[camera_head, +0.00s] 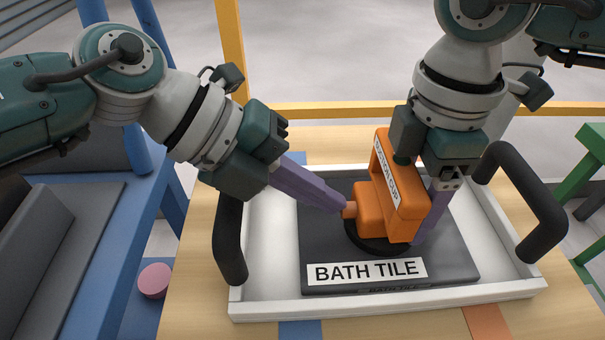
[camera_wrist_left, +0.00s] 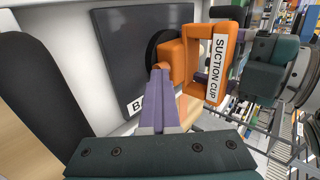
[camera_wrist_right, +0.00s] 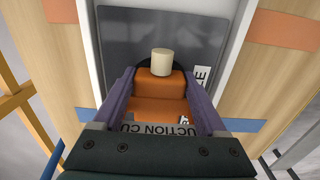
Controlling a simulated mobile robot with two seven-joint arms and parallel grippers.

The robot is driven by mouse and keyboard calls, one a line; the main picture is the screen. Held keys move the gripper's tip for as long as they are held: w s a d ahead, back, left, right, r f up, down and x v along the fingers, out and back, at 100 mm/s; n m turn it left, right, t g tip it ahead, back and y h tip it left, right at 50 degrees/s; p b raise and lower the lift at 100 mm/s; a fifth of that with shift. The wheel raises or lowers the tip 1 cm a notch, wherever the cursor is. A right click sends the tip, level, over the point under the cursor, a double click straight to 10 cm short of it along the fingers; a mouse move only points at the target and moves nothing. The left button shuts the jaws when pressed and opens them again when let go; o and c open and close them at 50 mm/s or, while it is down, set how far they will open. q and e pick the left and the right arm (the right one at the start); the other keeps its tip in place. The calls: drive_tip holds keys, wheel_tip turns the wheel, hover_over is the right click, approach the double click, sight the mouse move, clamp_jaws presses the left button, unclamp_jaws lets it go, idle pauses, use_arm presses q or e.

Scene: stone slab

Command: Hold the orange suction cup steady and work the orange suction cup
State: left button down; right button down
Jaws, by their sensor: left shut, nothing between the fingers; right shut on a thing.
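The orange suction cup (camera_head: 402,222) stands on the dark bath tile (camera_head: 310,232), its black round base (camera_head: 370,244) on the tile face. In the left wrist view its labelled handle (camera_wrist_left: 217,62) rises at right. My right gripper (camera_head: 434,212) is shut on the suction cup from above; the right wrist view shows a finger along each side of its orange body (camera_wrist_right: 158,107). My left gripper (camera_head: 341,208) is shut and empty, its tips at the small stub (camera_head: 349,209) on the cup's left side. I cannot tell whether they touch it. A pale stub (camera_wrist_right: 162,62) shows in the right wrist view.
The tile lies in a white tray (camera_head: 265,255) with black handles (camera_head: 230,240) at left and right (camera_head: 528,205). The tray sits on a wooden table (camera_head: 190,300). A blue frame with a pink disc (camera_head: 154,281) is at left, a green frame (camera_head: 585,165) at right.

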use_arm(q)
drive_tip(key=v, duration=0.9)
drive_tip(key=shift+a+r, duration=0.25)
idle(0.8)
drive_tip(key=m, duration=0.8)
drive_tip(key=shift+a, duration=0.4)
drive_tip(key=m, duration=0.4)
drive_tip(key=shift+a+f+m, duration=0.1)
drive_tip(key=shift+a+m, duration=0.1)
drive_tip(key=shift+m, duration=0.1)
drive_tip(key=m, duration=0.5)
drive_tip(key=shift+a+f, duration=0.1)
drive_tip(key=shift+a, duration=0.15)
drive_tip(key=x, duration=1)
drive_tip(key=shift+a+f, duration=0.1)
drive_tip(key=shift+f, duration=0.05)
